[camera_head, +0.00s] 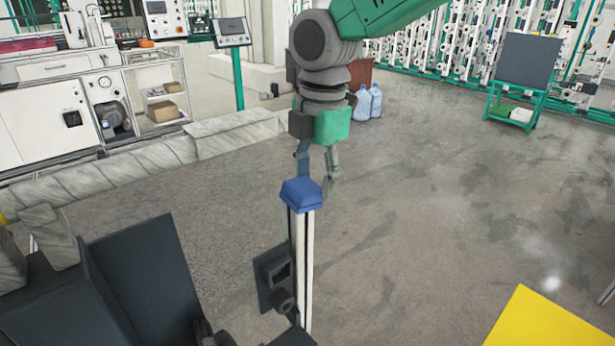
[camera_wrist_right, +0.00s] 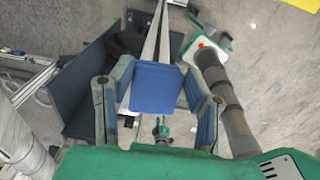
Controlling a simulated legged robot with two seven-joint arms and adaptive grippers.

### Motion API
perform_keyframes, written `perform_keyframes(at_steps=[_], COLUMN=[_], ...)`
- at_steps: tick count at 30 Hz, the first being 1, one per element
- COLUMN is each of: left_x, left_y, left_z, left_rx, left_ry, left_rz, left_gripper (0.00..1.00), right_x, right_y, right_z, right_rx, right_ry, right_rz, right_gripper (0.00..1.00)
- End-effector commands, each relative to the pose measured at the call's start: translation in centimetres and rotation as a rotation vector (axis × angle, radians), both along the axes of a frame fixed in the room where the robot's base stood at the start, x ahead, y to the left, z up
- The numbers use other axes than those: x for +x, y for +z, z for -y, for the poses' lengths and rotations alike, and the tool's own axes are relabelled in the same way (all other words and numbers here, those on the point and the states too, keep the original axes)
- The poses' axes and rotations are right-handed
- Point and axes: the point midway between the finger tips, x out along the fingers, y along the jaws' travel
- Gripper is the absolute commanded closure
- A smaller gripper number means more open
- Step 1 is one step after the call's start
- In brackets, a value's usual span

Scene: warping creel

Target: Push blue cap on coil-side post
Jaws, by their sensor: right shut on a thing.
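The blue cap (camera_head: 302,194) is at the top end of the upright white coil-side post (camera_head: 307,255). It looks level and lined up over the post. I cannot tell whether it touches or is seated on the post. My right gripper (camera_head: 318,184) comes down from above and is shut on the cap. In the right wrist view the cap (camera_wrist_right: 157,88) lies between the two fingers of the gripper (camera_wrist_right: 158,108) and hides the post's top end. The post (camera_wrist_right: 154,40) runs away behind the cap there. My left gripper is in neither view.
A dark bracket (camera_head: 275,280) is on the post's lower left. Dark panels (camera_head: 145,275) stand at the lower left, and a yellow surface (camera_head: 545,322) lies at the lower right. Water bottles (camera_head: 368,103) stand behind on the floor. The floor right of the post is clear.

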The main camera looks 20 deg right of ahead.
Motion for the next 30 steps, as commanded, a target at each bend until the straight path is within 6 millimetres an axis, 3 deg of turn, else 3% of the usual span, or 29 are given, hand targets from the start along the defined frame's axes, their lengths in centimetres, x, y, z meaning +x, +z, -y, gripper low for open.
perform_keyframes(at_steps=[10, 21, 30], left_x=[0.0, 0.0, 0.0], left_y=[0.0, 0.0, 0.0], left_z=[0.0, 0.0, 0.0], left_rx=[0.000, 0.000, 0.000], left_ry=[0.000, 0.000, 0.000], left_rz=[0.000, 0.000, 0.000], left_gripper=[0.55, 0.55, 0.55], right_x=[-0.3, 0.1, 0.1], right_y=[-0.1, 0.4, 0.5], right_z=[0.2, -1.1, -1.3], right_rx=[-0.017, -0.239, -0.266], right_ry=[0.000, 0.016, 0.017], right_rz=[-0.010, -0.048, -0.054], right_gripper=[1.00, 1.00, 1.00])
